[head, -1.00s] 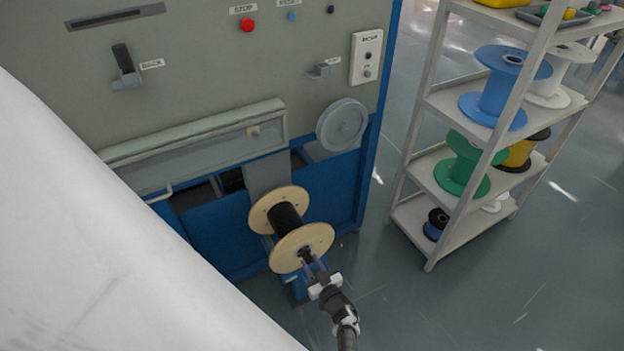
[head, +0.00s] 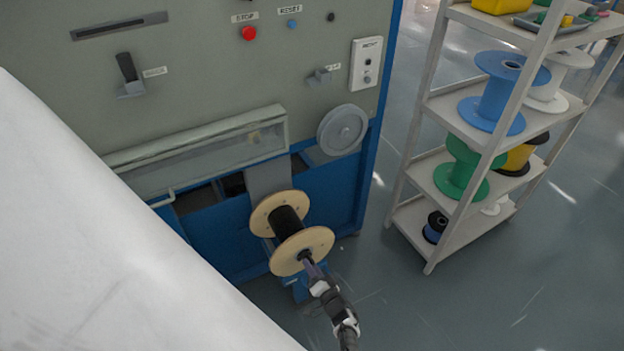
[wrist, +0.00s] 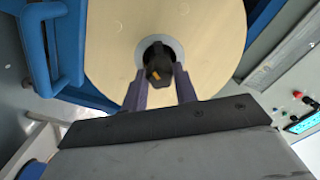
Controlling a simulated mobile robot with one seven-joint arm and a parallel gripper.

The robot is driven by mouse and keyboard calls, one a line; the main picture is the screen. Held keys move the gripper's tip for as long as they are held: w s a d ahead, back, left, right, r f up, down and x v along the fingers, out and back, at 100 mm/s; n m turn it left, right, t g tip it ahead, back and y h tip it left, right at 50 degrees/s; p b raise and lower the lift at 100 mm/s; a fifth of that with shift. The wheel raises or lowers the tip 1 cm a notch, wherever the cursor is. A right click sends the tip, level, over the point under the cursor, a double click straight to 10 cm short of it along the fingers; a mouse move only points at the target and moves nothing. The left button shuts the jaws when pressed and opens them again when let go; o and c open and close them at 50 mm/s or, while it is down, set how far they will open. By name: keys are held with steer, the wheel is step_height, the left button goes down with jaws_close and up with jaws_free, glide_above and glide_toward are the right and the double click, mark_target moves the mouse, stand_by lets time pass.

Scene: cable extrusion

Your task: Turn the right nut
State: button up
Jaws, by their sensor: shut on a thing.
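The right nut (wrist: 158,66) is a dark piece with an orange mark at the center of the reel's near flange. In the wrist view my gripper (wrist: 160,80) has its two fingers on either side of the nut and is shut on it. The wooden cable reel (head: 302,251) with black cable wound on its core sits at the machine's front. Its near flange (wrist: 210,35) fills much of the wrist view. In the head view my gripper (head: 308,262) reaches the flange center from the lower right, and its fingers hide most of the nut.
The grey and blue machine (head: 220,80) stands behind the reel, with a grey handwheel (head: 342,130) above it. A shelf rack (head: 437,205) with blue, green and yellow spools stands to the right. The floor (head: 430,310) between is clear. A blue frame (wrist: 65,50) shows beside the flange.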

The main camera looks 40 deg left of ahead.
steer(key=shift+m+p, duration=0.45)
steer(key=shift+m, duration=7.95)
steer(key=o, duration=1)
steer(key=shift+r, duration=0.1)
steer(key=shift+c, duration=0.2)
steer(key=shift+d, duration=0.1)
steer(key=p+v, duration=0.5)
steer(key=v, duration=0.8)
steer(key=shift+d, duration=0.3)
